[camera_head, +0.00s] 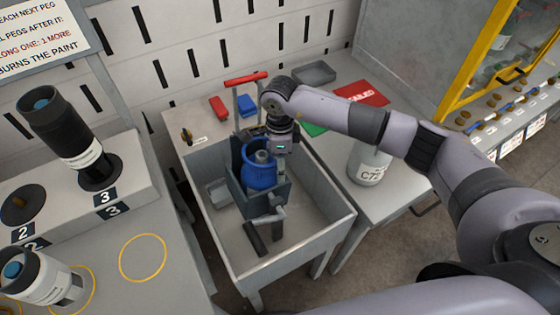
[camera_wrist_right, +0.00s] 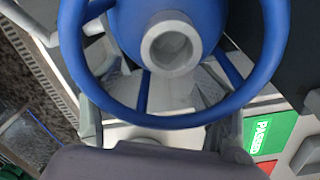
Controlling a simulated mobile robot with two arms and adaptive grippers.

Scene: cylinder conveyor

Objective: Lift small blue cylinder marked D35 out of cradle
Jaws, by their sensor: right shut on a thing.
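The small blue cylinder (camera_head: 259,174) stands in a grey cradle (camera_head: 243,200) inside a grey tub. A pale valve shows at its top. Its D35 mark is not readable. In the right wrist view, the blue cylinder (camera_wrist_right: 190,14), its round nozzle (camera_wrist_right: 171,46) and its blue ring guard (camera_wrist_right: 160,119) are close to the camera. My right gripper (camera_head: 270,143) reaches down over the cylinder's top. Its fingers (camera_wrist_right: 160,98) stand at both sides of the ring, shut on the cylinder's top part. The exact contact is hidden. My left gripper is not in view.
The tub (camera_head: 318,172) has high walls around the cradle. A red-handled bar (camera_head: 246,79) stands behind. A grey C7-marked cylinder (camera_head: 368,165) stands on the table at right. Red (camera_head: 362,93) and green (camera_head: 313,129) labelled plates lie behind. A peg stand (camera_head: 135,165) is at left.

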